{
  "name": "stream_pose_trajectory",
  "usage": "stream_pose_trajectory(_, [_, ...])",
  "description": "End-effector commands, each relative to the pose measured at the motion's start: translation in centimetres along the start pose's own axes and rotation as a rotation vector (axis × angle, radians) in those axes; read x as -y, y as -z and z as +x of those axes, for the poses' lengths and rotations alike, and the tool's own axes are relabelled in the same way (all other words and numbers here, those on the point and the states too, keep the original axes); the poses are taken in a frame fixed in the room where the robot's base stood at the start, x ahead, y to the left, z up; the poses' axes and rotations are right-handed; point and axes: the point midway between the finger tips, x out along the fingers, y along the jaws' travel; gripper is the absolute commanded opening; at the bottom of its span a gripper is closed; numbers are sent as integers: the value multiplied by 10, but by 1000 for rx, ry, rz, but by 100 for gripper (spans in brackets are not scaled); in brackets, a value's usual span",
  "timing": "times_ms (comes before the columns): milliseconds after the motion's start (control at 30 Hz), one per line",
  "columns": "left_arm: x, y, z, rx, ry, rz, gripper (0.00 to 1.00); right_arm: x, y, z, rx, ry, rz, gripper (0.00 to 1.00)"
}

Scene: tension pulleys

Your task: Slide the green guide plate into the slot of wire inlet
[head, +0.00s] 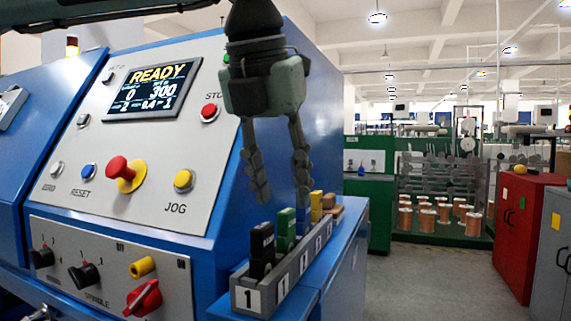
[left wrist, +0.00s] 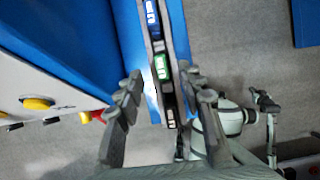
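The green guide plate (head: 286,228) stands upright in a grey numbered rack (head: 275,293), behind a black plate (head: 262,246). In the left wrist view the green plate (left wrist: 162,67) lies between my finger directions, in the rack's row. My left gripper (head: 279,197) is open and empty, pointing down just above the rack; its fingers also show apart in the left wrist view (left wrist: 160,95). It does not appear to touch the plate. I cannot make out a wire inlet or its slot.
A blue plate (head: 316,206), yellow plate (head: 329,201) and brown plate (head: 333,212) share the rack. The blue machine's panel with a READY screen (head: 150,88), red knob (head: 125,173) and JOG button (head: 184,180) stands left. A red cabinet (head: 520,235) stands right, beyond open floor.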

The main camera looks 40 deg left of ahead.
Motion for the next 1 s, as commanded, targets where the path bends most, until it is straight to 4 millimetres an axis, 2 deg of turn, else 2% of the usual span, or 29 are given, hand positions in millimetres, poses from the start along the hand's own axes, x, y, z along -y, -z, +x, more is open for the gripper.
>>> stream_pose_trajectory(100, [0, 1, 20, -4, 2, 0, 38, 0, 0, 0, 0, -1, 0, 0])
stream_pose_trajectory(300, [0, 0, 40, -1, 3, -2, 38, -1, 0, -1, 1, -1, 0, 0])
stream_pose_trajectory(667, [1, 0, 45, 0, 4, -3, 38, 0, 0, -1, 1, 0, 0, 0])
stream_pose_trajectory(900, [1, 0, 45, 0, 4, -3, 8, 0, 0, -1, 1, 0, 0, 0])
stream_pose_trajectory(967, [1, 0, 45, 0, 4, -3, 1, 0, 0, -1, 1, 0, 0, 0])
stream_pose_trajectory(1000, [1, 0, 45, 0, 4, -3, 0, 0, 0, -1, 1, 0, 0, 0])
